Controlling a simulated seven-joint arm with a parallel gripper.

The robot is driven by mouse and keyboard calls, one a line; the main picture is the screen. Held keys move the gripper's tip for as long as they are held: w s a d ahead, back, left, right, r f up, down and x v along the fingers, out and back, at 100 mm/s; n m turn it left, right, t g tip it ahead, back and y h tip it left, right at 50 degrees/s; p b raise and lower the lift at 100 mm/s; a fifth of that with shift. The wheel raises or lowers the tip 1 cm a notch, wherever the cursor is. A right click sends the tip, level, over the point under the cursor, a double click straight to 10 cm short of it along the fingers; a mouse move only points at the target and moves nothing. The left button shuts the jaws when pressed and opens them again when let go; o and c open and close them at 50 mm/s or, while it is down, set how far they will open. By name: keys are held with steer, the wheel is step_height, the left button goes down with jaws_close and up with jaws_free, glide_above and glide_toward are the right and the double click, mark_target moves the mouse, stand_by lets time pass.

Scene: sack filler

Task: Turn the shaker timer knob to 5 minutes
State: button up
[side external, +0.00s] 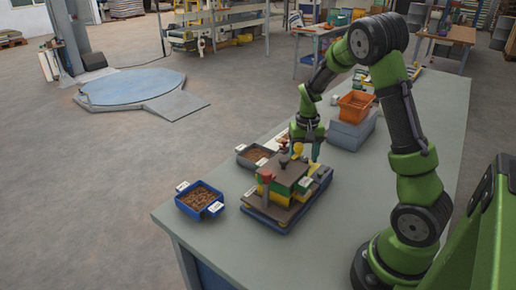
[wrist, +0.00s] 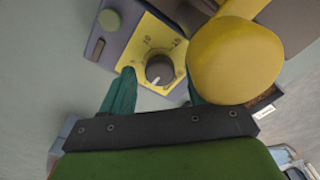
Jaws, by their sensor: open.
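The shaker (side external: 287,174) stands on the grey bench, a stacked machine with yellow, green and dark parts. In the wrist view its yellow dial plate (wrist: 132,55) carries dark scale marks, too small to read surely. The round black timer knob (wrist: 160,68) sits on this plate, its white pointer toward the lower left of the picture. My gripper (wrist: 161,83) is open, its teal fingers on either side of the knob; contact cannot be told. A big yellow round part (wrist: 236,62) hides much of the right finger. In the side view my gripper (side external: 316,151) is at the shaker's far side.
A green button (wrist: 109,19) is on the purple-grey panel beside the dial. A blue tray (side external: 200,200) of brown material and a grey tray (side external: 253,156) stand near the shaker. An orange bin (side external: 356,103) sits on grey boxes behind.

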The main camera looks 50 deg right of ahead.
steer(key=shift+c, duration=0.3)
steer(key=c, duration=1)
steer(key=shift+m, duration=0.3)
steer(key=m, duration=1.1)
steer(key=o, duration=1.1)
steer(key=shift+c, duration=0.2)
